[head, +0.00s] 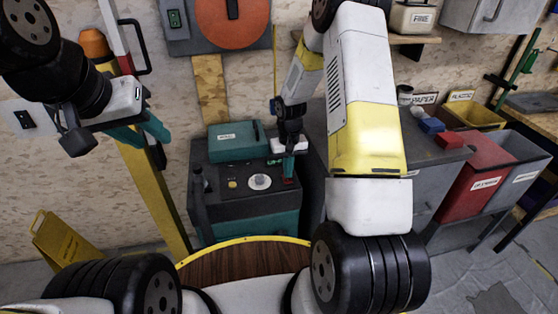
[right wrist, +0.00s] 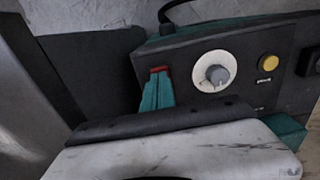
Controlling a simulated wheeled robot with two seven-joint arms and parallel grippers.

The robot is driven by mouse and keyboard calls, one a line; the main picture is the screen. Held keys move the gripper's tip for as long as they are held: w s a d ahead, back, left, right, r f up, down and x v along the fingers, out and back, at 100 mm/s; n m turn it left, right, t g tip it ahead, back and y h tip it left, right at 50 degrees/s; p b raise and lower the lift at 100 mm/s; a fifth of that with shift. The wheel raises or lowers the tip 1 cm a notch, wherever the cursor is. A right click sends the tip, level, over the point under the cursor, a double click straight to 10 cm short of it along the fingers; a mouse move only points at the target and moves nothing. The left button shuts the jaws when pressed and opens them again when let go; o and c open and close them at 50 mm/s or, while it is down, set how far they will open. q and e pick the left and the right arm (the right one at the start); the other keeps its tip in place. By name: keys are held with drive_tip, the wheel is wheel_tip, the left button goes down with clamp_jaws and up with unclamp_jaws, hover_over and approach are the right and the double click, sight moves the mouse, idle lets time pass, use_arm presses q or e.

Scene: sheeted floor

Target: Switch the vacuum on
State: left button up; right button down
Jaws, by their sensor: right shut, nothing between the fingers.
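The vacuum (head: 245,212) is a dark grey and teal machine standing on the floor by the wall. Its front panel has a yellow button (head: 233,184), a white dial (head: 260,182) and a small red switch (head: 289,181) at the right. The right wrist view shows the switch (right wrist: 158,69), dial (right wrist: 214,72) and yellow button (right wrist: 268,62) too. My right gripper (head: 288,172) is shut and empty, its teal fingertips (right wrist: 157,88) right at the red switch; I cannot tell if they touch. My left gripper (head: 143,133) is open and empty, up at the left, away from the vacuum.
A grey cabinet (head: 320,150) stands close on the vacuum's right, beside red and grey bins (head: 478,165). A yellow post (head: 155,190) and a yellow floor sign (head: 62,240) are at the left. A round wooden top (head: 245,262) with a yellow rim lies in front.

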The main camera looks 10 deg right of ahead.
drive_tip(key=shift+f, duration=0.95)
idle(0.6)
drive_tip(key=shift+r, duration=3.5)
drive_tip(key=s+r+t, duration=0.2)
drive_tip(key=s+r, duration=0.2)
drive_tip(key=r, duration=0.6)
drive_tip(key=s+r+t, duration=0.1)
drive_tip(key=s+r, duration=0.3)
drive_tip(key=r, duration=0.6)
drive_tip(key=s+a+r+t+y, duration=0.1)
drive_tip(key=s+r, duration=0.4)
drive_tip(key=s, duration=0.3)
drive_tip(key=s+a+r+t+y, duration=0.1)
drive_tip(key=s+r, duration=0.3)
drive_tip(key=s, duration=0.4)
drive_tip(key=shift+s+r+t, duration=0.15)
drive_tip(key=shift+r+t, duration=0.2)
drive_tip(key=shift+t, duration=0.25)
